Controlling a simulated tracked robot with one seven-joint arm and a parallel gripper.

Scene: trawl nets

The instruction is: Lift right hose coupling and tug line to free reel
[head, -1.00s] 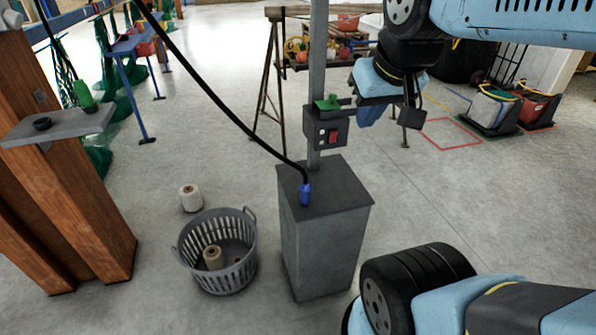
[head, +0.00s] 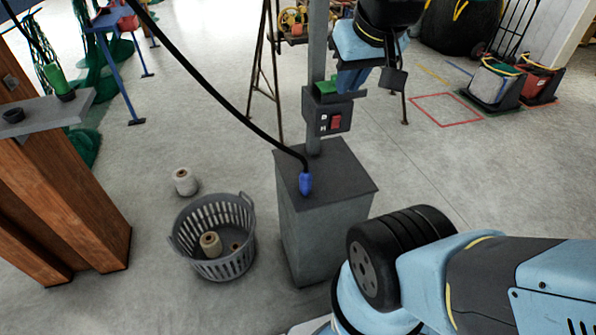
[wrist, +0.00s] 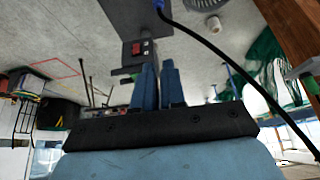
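A blue hose coupling (head: 306,184) stands on top of a grey pedestal (head: 326,240) in the head view. A black hose (head: 215,95) runs from it up and left out of frame. The coupling's blue end also shows at the top edge of the wrist view (wrist: 158,3). A green coupling (head: 58,82) stands on a grey shelf at the far left. My gripper (head: 352,80) is above and right of the blue coupling, beside the pedestal's post, apart from it. In the wrist view its two blue fingers (wrist: 159,68) are separated with nothing between them.
A switch box (head: 330,118) with a red switch is on the post (head: 317,50) near my gripper. A grey basket (head: 215,240) with spools and a white spool (head: 185,181) are on the floor left of the pedestal. Floor to the right is mostly clear.

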